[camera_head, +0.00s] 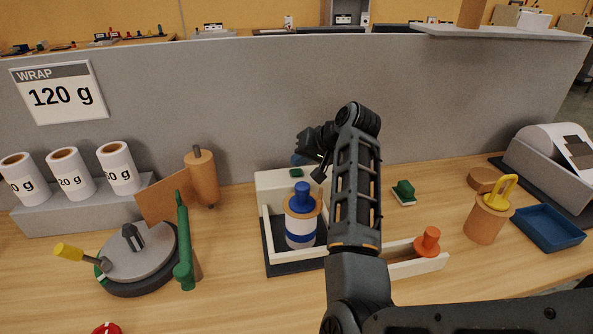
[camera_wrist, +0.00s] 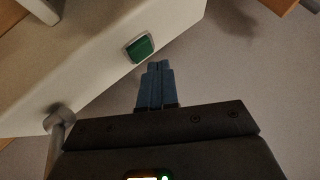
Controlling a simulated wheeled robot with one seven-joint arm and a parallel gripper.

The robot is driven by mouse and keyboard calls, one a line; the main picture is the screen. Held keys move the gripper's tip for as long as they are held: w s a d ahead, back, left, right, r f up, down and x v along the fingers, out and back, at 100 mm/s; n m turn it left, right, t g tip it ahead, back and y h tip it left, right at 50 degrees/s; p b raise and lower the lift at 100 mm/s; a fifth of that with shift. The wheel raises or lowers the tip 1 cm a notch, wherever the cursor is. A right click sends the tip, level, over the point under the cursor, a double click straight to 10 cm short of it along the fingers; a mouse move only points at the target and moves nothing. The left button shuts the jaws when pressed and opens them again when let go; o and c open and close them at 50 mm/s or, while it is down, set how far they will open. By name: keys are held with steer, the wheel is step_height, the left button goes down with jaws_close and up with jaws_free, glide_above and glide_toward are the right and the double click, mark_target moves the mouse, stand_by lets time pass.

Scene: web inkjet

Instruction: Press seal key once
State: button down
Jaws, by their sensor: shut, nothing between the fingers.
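A green key (camera_head: 296,174), likely the seal key, sits on top of a cream housing (camera_head: 270,180) at the back of a sealing station. In the wrist view the green key (camera_wrist: 140,48) shows in a pale frame on the cream surface. My gripper (camera_wrist: 159,66) is shut and empty, its blue fingertips just beside the key in that picture. Contact with the key is not visible. In the head view my gripper (camera_head: 299,159) is partly hidden behind my arm, just above and behind the key.
A roll with a blue knob (camera_head: 302,197) stands in the station's dark tray, in front of the key. An orange knob (camera_head: 428,241) and a small green block (camera_head: 404,191) are to the right. A grey partition (camera_head: 240,110) rises close behind.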

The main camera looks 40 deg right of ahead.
mark_target(300, 173)
steer(key=shift+r+p, duration=2.3)
steer(key=shift+r, duration=0.3)
steer(key=shift+s+f, duration=0.1)
steer(key=shift+s, duration=0.05)
